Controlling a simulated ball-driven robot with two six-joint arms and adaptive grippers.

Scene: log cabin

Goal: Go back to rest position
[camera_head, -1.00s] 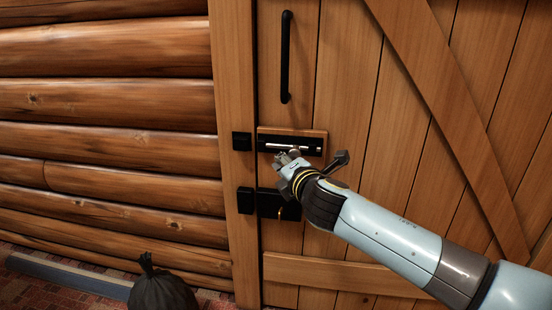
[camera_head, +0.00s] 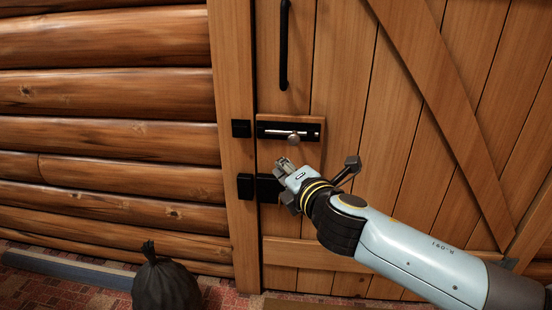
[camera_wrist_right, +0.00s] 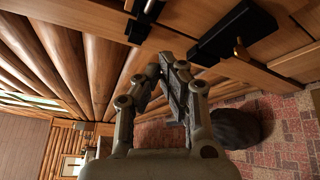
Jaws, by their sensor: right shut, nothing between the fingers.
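My right gripper (camera_head: 284,165) is shut and empty in front of the wooden door, just below the sliding bolt (camera_head: 290,131). It is apart from the bolt's round knob (camera_head: 294,141). In the right wrist view the gripper's fingers (camera_wrist_right: 168,65) are together with nothing between them. The bolt is a silvery rod on a black plate on a wooden block; its catch (camera_head: 241,128) sits on the door frame to its left. My left gripper is not in view.
The plank door (camera_head: 345,70) has a black handle (camera_head: 284,45) above the bolt. A black lock box (camera_head: 268,188) is partly behind my gripper. A dark bag (camera_head: 166,285) stands on the brick-patterned floor (camera_head: 222,292) at lower left, by the log wall (camera_head: 110,95).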

